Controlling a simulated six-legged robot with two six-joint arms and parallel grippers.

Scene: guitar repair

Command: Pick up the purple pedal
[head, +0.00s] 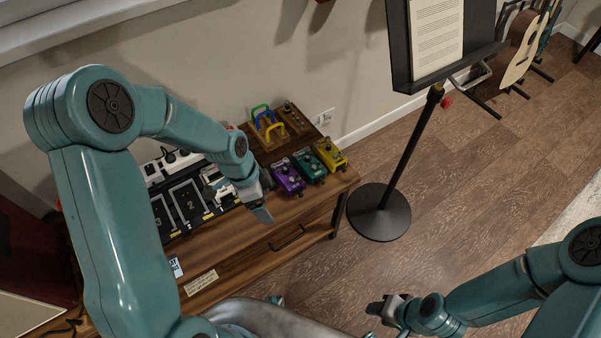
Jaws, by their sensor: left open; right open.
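The purple pedal (287,178) sits on the wooden cabinet, at the left end of a row with a teal pedal (309,166) and a yellow pedal (330,155). My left gripper (262,203) is open and empty, just left of and in front of the purple pedal; I cannot tell whether it touches it. My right gripper (380,309) is open and empty at the bottom, over the floor side and away from the cabinet.
A black board with numbered slots (183,207) lies left of my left gripper. A wooden rack (281,132) with colored handles stands behind the pedals. A music stand (379,211) stands right of the cabinet. Guitars (520,50) stand at the back right. Open floor lies between.

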